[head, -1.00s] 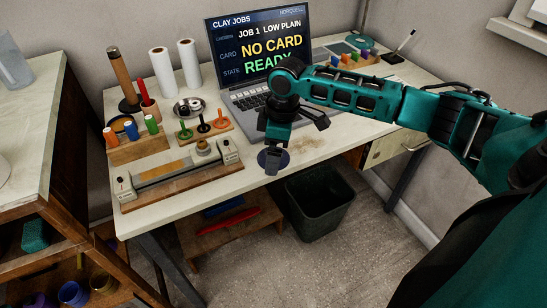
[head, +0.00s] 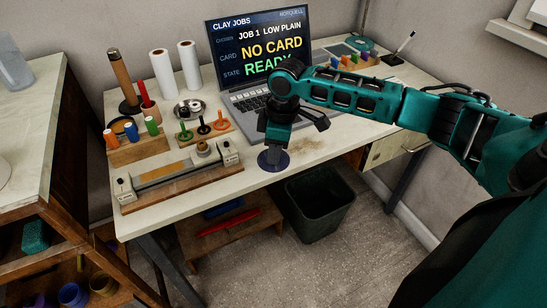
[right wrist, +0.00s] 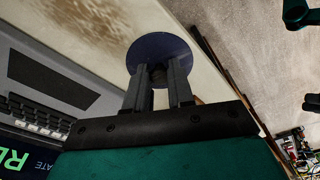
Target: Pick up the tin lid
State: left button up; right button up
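The tin lid is a dark blue round disc (head: 285,165) at the front edge of the bench, below the laptop. It also shows in the right wrist view (right wrist: 155,47), with a small dark knob at its middle. My right gripper (head: 273,161) points down over the lid. In the right wrist view its two fingers (right wrist: 158,73) stand on either side of the knob, with the knob filling the narrow gap between them. The fingers hide part of the lid. I cannot tell whether the lid touches the bench. My left gripper is not made out.
Left of the lid, a wooden-based press or roller (head: 180,178) lies on the bench, with stamps (head: 204,129) behind it. The laptop (head: 262,60) stands behind my gripper. A dark bin (head: 320,205) stands on the floor below. Brown crumbs (head: 308,146) lie right of the lid.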

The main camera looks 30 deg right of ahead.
jog(key=shift+s+f, duration=0.1)
jog(key=shift+f, duration=0.05)
grip_shut()
